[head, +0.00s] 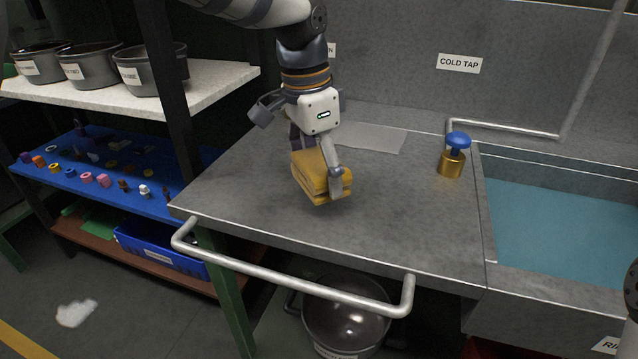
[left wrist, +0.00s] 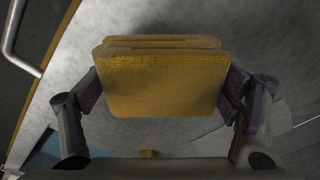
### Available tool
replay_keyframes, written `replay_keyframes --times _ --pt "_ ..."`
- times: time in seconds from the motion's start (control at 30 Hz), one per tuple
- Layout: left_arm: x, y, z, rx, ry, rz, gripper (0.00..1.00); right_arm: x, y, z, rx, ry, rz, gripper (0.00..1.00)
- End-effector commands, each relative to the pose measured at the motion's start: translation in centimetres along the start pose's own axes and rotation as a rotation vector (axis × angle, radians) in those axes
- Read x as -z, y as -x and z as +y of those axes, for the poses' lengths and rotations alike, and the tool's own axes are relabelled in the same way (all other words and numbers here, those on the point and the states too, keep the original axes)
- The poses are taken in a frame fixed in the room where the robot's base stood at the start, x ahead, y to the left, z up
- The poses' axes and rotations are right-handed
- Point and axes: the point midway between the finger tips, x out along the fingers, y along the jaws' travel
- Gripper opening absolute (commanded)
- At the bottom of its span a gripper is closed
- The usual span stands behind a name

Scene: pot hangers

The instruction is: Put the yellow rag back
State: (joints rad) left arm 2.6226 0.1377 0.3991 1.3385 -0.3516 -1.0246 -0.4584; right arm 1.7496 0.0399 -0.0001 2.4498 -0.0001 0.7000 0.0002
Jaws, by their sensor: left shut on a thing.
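The yellow rag (head: 316,176) is a folded, thick yellow bundle. My left gripper (head: 318,168) is shut on it, with one finger on its right side in the head view. The rag is over the grey metal counter (head: 250,185); I cannot tell whether it touches the surface. In the left wrist view the rag (left wrist: 163,82) sits squarely between the two fingers. A flat pale grey sheet (head: 362,138) lies on the counter behind the gripper. My right gripper does not show.
A brass tap with a blue knob (head: 457,141) stands on the counter's right. The sink (head: 560,215) with blue water is beyond it. A rail (head: 290,285) runs along the front edge. Shelves at left hold pots (head: 88,66) and small coloured items. The counter's front is clear.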

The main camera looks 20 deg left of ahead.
Motion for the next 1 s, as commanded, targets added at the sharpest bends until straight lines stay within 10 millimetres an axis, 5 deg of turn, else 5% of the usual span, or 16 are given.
replay_keyframes --times 0.2,0.53,0.57,0.6,1.0 --pt "-0.4 -3.4 -0.4 0.0 -0.001 -0.001 0.57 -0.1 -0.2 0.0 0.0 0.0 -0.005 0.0" --pt "-0.4 -3.7 -0.3 0.002 0.0 0.001 0.57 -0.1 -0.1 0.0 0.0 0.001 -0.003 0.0" --pt "-0.4 -3.7 -0.3 0.002 0.0 0.001 0.89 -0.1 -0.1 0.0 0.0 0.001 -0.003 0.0" --pt "-0.4 -3.7 -0.3 0.002 0.0 0.001 0.98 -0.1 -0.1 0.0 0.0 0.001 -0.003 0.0" --pt "-0.4 -3.4 -0.3 0.001 0.0 0.001 1.0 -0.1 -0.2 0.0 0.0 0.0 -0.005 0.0"
